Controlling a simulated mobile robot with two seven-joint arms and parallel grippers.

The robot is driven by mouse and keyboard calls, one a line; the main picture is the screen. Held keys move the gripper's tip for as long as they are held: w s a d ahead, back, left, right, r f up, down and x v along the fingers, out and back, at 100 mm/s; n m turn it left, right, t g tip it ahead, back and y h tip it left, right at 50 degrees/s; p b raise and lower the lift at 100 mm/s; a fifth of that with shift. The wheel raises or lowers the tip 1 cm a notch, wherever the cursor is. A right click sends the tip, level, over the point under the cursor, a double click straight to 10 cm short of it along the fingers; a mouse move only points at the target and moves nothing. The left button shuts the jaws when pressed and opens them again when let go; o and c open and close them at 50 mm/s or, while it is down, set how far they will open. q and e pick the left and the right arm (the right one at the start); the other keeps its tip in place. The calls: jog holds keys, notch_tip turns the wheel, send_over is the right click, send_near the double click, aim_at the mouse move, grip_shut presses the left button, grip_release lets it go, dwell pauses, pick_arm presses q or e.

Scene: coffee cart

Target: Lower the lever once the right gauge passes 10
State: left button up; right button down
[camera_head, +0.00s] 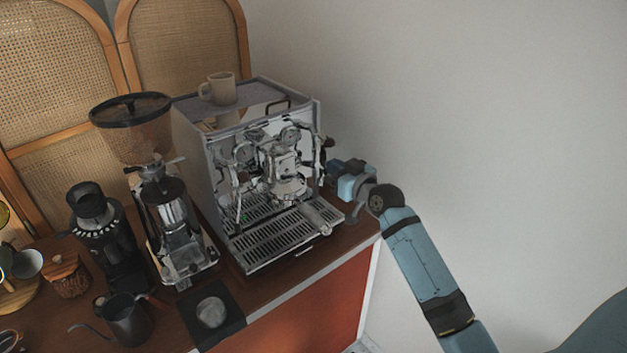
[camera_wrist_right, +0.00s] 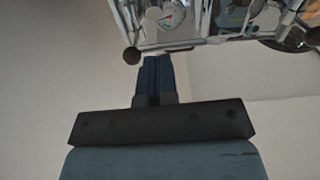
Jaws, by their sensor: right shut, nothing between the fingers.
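The chrome espresso machine (camera_head: 285,215) stands on the cart, with a left gauge (camera_head: 241,152) and a right gauge (camera_head: 290,136) on its front. A white gauge dial with a reddish mark (camera_wrist_right: 172,17) shows in the right wrist view; its reading is too small to tell. I cannot clearly pick out the lever among the chrome parts around the brew group (camera_head: 287,180). My right gripper (camera_head: 331,169) is beside the machine's front right side. In the right wrist view its blue fingers (camera_wrist_right: 157,62) are shut and empty, pointing toward the machine; contact cannot be told. My left gripper is out of view.
A beige mug (camera_head: 219,88) sits on top of the machine. Grinders (camera_head: 172,225) and a dark kettle (camera_head: 127,319) stand to the left. The space right of the cart is free up to the wall.

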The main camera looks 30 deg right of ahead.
aim_at(316, 162)
jog(key=w+b, duration=0.1)
jog(key=w, duration=0.6)
jog(key=shift+w+a+b, duration=0.1)
jog(key=shift+a+b, duration=0.05)
jog(key=shift+b, duration=0.15)
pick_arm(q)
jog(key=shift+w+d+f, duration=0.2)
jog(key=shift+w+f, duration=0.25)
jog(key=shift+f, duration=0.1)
pick_arm(e)
jog(key=shift+w+a, duration=0.1)
jog(key=shift+w, duration=0.1)
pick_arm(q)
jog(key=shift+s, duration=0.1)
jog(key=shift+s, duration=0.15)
pick_arm(e)
jog(key=shift+s, duration=0.1)
jog(key=shift+f, duration=0.1)
